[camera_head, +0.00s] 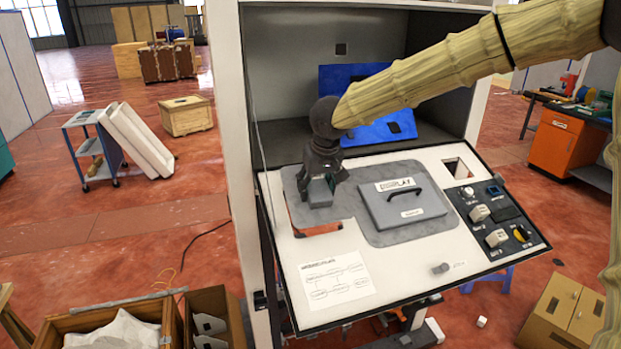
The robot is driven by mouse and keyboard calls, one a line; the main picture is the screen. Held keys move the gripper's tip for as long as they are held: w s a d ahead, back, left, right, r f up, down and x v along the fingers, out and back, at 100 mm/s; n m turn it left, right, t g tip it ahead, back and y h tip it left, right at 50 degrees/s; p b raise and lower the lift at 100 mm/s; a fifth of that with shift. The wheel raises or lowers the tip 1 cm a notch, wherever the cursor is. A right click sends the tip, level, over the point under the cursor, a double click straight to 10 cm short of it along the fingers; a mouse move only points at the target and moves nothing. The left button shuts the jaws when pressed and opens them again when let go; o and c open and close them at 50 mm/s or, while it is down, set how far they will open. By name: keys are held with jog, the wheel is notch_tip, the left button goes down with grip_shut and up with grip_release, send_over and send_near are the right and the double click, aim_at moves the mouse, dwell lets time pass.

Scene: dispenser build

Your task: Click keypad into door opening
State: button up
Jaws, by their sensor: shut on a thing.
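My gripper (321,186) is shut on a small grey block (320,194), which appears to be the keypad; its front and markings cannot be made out. The gripper is over the upper left of the tilted white door panel (405,272). An orange-edged opening (318,232) shows just below the block, partly hidden by the gripper and a grey plate. I cannot tell whether the block touches the panel. A smaller square opening (458,168) is at the panel's upper right.
A grey hatch (403,206) with a black handle sits mid-panel. A black control strip (492,222) with several knobs and switches is at the right. A blue plate (367,104) stands inside the cabinet (287,60) behind. A small grey knob (440,268) sticks up near the panel's lower edge.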

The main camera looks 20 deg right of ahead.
jog(key=shift+a+f, duration=0.1)
jog(key=shift+f, duration=0.05)
jog(key=shift+b+x, duration=0.95)
jog(key=shift+x, duration=0.1)
jog(key=shift+w+f+b, duration=0.1)
jog(key=shift+f+b, duration=0.4)
jog(key=shift+b, duration=0.4)
jog(key=shift+p+x, duration=0.35)
jog(key=shift+x, duration=0.85)
jog(key=shift+w, duration=0.1)
jog(key=shift+p, duration=1.5)
jog(key=shift+f, duration=0.3)
dwell(1.3)
jog(key=o, duration=1.2)
